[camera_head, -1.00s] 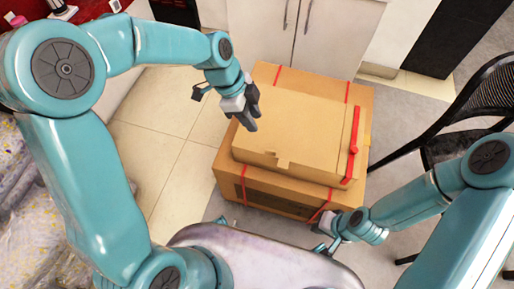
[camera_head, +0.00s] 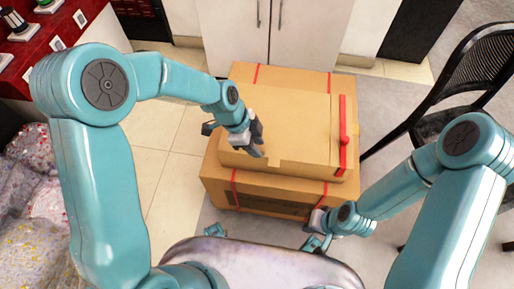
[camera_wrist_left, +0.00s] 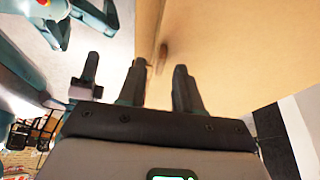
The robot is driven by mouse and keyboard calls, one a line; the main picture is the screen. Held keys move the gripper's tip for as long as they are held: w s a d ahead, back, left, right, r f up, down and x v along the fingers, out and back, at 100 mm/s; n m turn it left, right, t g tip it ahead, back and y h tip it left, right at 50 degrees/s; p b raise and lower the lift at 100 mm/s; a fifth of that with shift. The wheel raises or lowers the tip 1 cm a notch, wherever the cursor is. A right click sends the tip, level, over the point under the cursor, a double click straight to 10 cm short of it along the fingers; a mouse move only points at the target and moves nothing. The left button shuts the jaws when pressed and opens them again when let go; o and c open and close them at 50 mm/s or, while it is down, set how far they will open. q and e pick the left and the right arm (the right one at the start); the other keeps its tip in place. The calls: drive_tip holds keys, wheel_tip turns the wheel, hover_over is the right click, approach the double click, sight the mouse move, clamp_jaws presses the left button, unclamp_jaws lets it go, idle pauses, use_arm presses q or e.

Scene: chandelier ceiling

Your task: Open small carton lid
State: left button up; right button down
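The small carton (camera_head: 290,115) is a flat brown box lying on a larger carton (camera_head: 262,197) in the head view. Its lid looks closed, with a small tab on the near edge and a red strip (camera_head: 343,135) along the right. My left gripper (camera_head: 259,147) is over the carton's left part, close to the near edge; contact cannot be told. In the left wrist view my left gripper (camera_wrist_left: 160,85) has its fingers apart with nothing between them, and cardboard (camera_wrist_left: 230,45) lies beyond. My right gripper (camera_head: 310,234) is low, in front of the larger carton; its finger gap is unclear.
White cabinet doors (camera_head: 270,35) stand behind the cartons. A black chair (camera_head: 450,85) is on the right. Wrapped bags (camera_head: 30,190) and a red counter (camera_head: 45,50) are on the left. Tiled floor (camera_head: 165,130) is clear left of the cartons.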

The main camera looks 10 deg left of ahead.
use_arm(q)
drive_tip(key=shift+x, duration=0.8)
clamp_jaws()
drive_tip(key=shift+a, duration=0.1)
idle(0.8)
